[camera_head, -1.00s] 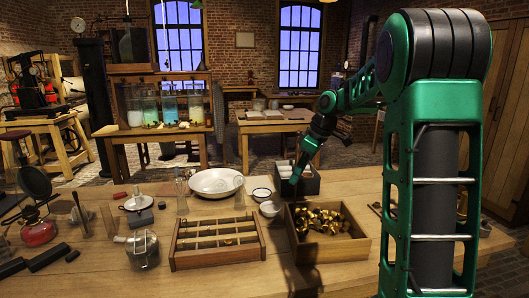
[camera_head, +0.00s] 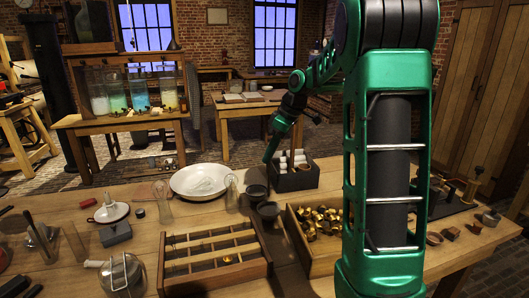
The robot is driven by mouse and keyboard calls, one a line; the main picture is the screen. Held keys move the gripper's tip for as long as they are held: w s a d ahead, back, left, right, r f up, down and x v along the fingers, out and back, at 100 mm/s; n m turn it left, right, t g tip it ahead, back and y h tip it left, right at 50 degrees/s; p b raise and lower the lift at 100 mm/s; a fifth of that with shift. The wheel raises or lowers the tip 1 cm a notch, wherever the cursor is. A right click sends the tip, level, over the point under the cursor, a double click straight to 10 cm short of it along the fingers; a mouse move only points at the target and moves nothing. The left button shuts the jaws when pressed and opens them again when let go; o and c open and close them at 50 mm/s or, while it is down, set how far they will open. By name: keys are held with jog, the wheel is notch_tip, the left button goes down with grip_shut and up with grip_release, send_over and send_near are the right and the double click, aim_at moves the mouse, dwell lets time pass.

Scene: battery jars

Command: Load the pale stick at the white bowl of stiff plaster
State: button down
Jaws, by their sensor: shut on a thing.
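My gripper (camera_head: 268,158) points down above the table, beside the dark box of white cylinders and above two small bowls. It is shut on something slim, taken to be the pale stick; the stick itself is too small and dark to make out. A wide white bowl (camera_head: 183,184) with pale contents stands to the left of my gripper. The two small bowls, a rear one (camera_head: 257,192) and a front one (camera_head: 268,210), look dark in shadow. I cannot tell for certain which bowl holds the stiff plaster.
A wooden tray with compartments (camera_head: 168,272) lies in front. A wooden box of brass pieces (camera_head: 325,262) stands right of it. The dark box of white cylinders (camera_head: 295,181) is behind. Glassware, including a flask (camera_head: 232,195), stands near the wide bowl. My arm hides the right middle.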

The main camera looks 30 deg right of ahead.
aim_at(269, 169)
jog(key=shift+f, duration=2.6)
jog(key=shift+s+a+f, duration=0.1)
jog(key=shift+f, duration=0.45)
jog(key=shift+r, duration=0.1)
jog(key=shift+r, duration=3.5)
